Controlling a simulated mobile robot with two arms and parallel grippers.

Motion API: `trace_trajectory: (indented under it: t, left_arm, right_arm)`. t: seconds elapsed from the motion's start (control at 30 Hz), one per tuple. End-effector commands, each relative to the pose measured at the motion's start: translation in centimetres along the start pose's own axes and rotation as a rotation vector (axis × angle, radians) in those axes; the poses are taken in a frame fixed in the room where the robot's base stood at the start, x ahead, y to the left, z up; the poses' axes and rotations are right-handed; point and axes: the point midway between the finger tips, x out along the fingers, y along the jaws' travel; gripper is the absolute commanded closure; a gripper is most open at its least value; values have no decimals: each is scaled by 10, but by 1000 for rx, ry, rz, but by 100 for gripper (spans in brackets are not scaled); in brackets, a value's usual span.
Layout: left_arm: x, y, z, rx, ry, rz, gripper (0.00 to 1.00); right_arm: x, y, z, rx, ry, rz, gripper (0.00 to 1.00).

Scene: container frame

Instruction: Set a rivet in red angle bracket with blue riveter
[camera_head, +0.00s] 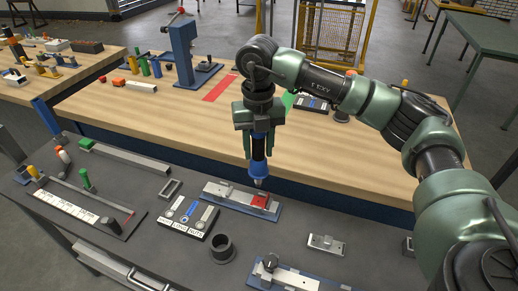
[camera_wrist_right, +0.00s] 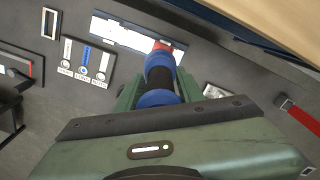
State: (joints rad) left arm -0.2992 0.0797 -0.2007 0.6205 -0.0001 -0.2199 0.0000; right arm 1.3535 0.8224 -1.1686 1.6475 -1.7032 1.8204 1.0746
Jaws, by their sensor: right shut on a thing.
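My right gripper (camera_head: 259,148) is shut on the blue riveter (camera_head: 258,171), which points nose down. The riveter's tip is at or just above the red angle bracket (camera_head: 260,201); I cannot tell whether they touch. The bracket sits at the right end of a metal fixture on a blue base plate (camera_head: 232,207). In the right wrist view the blue and black riveter (camera_wrist_right: 158,82) reaches toward the bracket (camera_wrist_right: 172,48) and hides part of it. The fixture (camera_wrist_right: 122,36) also shows there. No rivet can be made out. My left gripper is out of view.
A black labelled tray (camera_head: 187,218) with slots lies left of the fixture, and a dark cup (camera_head: 221,248) stands in front. A small metal plate (camera_head: 326,245) and another blue-based fixture (camera_head: 292,279) lie to the right and front. A wooden bench (camera_head: 340,155) stands behind.

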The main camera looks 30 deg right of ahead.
Motion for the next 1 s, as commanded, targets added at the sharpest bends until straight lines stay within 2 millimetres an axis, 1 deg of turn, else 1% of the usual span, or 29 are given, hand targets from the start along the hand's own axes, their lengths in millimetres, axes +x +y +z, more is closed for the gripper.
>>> trace_trajectory:
  t: [0.13,0.27,0.7,0.83,1.0]
  left_arm:
    - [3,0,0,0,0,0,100]
    - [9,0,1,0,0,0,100]
    - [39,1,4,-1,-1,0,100]
    - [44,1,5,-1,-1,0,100]
    - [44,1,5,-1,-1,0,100]
  right_arm:
    - [4,0,0,-6,-1,1,100]
    - [13,0,0,-5,0,0,100]
    - [59,0,0,-4,-1,1,100]
    - [65,0,0,-4,-2,1,100]
    - [66,0,0,-4,-2,1,100]
